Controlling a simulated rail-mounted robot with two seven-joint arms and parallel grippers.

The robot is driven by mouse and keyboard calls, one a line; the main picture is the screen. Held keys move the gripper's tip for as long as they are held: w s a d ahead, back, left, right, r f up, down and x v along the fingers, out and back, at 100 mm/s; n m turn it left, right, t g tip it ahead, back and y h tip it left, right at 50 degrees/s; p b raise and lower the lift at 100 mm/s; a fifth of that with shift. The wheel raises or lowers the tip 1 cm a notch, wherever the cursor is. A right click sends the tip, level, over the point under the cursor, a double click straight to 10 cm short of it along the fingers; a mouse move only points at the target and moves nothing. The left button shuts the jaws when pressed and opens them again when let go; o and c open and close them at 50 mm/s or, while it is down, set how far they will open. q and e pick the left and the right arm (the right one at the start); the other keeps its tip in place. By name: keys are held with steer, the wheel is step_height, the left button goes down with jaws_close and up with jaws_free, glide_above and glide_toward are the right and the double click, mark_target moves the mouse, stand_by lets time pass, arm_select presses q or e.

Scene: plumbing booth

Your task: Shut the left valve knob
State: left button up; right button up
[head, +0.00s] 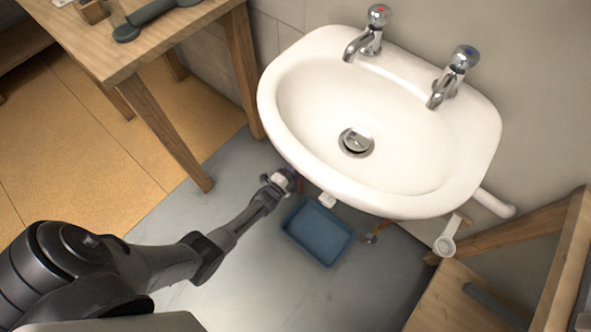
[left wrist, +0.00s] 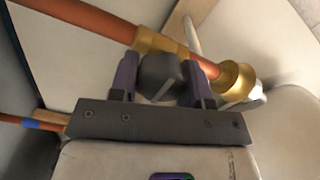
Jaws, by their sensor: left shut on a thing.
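The left valve knob (left wrist: 160,76) is a dark grey knob beside a copper pipe (left wrist: 90,18) with brass fittings (left wrist: 233,82) in the left wrist view. My left gripper (left wrist: 165,82) is shut on the knob, with one finger on each side of it. In the head view my left gripper (head: 281,181) reaches under the left front edge of the white sink (head: 300,150), and the knob cannot be made out there. My right gripper is not in view.
A blue tray (head: 318,232) lies on the grey floor below the sink. A wooden table (head: 150,60) stands at the upper left. Wooden framing (head: 540,235) is at the right. Two chrome taps (head: 372,30) stand on the sink's back rim.

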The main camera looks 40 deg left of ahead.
arm_select(q)
steer(key=shift+m, duration=0.4)
steer(key=o, duration=0.9)
steer(key=shift+s+r+p, duration=0.1)
steer(key=shift+s+p, duration=0.2)
steer(key=shift+s, duration=0.2)
steer(key=s+p, duration=0.2)
steer(key=s, duration=0.4)
steer(key=s+p, duration=0.2)
steer(key=s, duration=0.5)
steer(key=shift+d+p, duration=0.2)
steer(key=shift+p, duration=0.2)
